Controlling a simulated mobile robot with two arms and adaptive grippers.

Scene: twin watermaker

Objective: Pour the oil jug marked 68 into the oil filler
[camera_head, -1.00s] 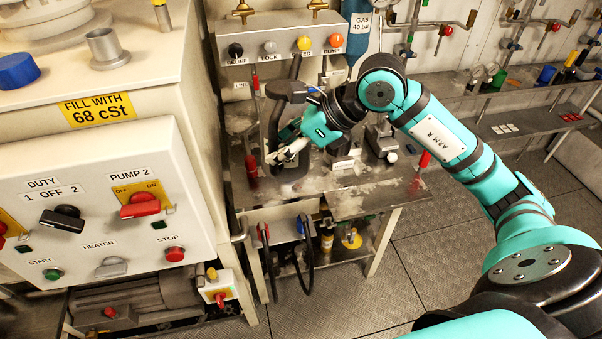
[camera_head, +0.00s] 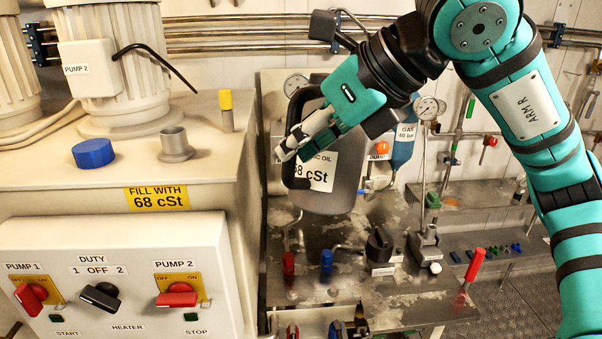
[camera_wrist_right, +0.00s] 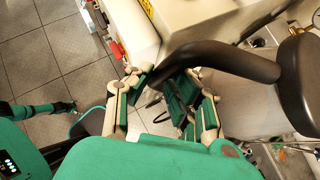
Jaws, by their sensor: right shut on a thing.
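The oil jug (camera_head: 340,190) is dark grey with a white label reading "68 cSt". It hangs nearly upright over the bench in the head view, to the right of the cabinet. My right gripper (camera_head: 297,142) is shut on its black handle. The handle (camera_wrist_right: 225,58) also shows in the wrist view between my right fingers (camera_wrist_right: 165,88). The oil filler (camera_head: 175,145) is an open grey metal neck on the cabinet top, left of the jug and apart from it. A yellow "FILL WITH 68 cSt" sign (camera_head: 157,198) is below it. My left gripper is not in the head view.
A blue cap (camera_head: 93,153) lies left of the filler, and a yellow-topped post (camera_head: 226,110) stands to its right. The pump 2 motor (camera_head: 118,60) rises behind. The metal bench (camera_head: 400,300) carries valves and a red-handled lever (camera_head: 474,268).

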